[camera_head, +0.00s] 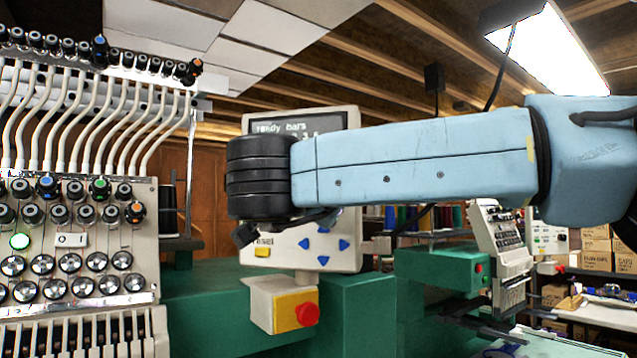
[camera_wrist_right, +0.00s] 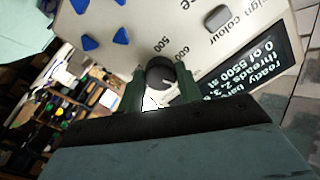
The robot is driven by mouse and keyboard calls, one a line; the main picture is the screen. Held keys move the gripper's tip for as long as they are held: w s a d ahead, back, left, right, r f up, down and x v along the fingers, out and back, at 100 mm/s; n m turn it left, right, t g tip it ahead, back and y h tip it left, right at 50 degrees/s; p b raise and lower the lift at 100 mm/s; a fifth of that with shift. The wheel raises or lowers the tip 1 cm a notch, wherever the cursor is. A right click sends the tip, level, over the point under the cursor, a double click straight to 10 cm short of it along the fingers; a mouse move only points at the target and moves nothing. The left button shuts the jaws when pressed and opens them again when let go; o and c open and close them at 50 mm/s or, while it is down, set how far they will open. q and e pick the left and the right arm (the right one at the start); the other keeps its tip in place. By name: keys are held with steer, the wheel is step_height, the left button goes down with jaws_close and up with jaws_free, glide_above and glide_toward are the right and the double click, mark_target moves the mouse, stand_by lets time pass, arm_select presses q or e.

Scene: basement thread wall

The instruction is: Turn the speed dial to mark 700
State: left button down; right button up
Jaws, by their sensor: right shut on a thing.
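The speed dial (camera_wrist_right: 159,70) is a small round dark knob on the pale control panel (camera_wrist_right: 120,20). It shows in the right wrist view, with printed numbers beside it that look like 500 and 600. My right gripper (camera_wrist_right: 161,88) is shut on the dial, with one green finger on each side. Mark 700 and the dial's pointer cannot be made out. In the head view my right arm crosses in front of the control panel (camera_head: 345,255) and hides the dial. My left gripper is in neither view.
The panel has a dark screen (camera_wrist_right: 245,85), blue arrow buttons (camera_wrist_right: 88,43) and a grey button (camera_wrist_right: 217,18). Below it in the head view is a red stop button (camera_head: 307,314) on a yellow box. A thread tension board (camera_head: 75,240) stands close at left.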

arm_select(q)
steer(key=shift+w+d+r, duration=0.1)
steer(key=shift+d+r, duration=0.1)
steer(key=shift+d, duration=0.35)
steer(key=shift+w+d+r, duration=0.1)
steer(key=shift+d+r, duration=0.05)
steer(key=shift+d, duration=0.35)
arm_select(e)
steer(key=shift+f+n, duration=0.1)
steer(key=shift+n, duration=0.5)
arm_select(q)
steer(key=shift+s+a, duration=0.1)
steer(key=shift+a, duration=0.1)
arm_select(e)
steer(key=o, duration=1)
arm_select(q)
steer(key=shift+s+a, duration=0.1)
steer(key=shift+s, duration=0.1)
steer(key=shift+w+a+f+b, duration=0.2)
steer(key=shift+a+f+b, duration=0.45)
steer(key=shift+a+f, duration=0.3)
arm_select(e)
steer(key=v, duration=1.3)
steer(key=shift+s, duration=0.25)
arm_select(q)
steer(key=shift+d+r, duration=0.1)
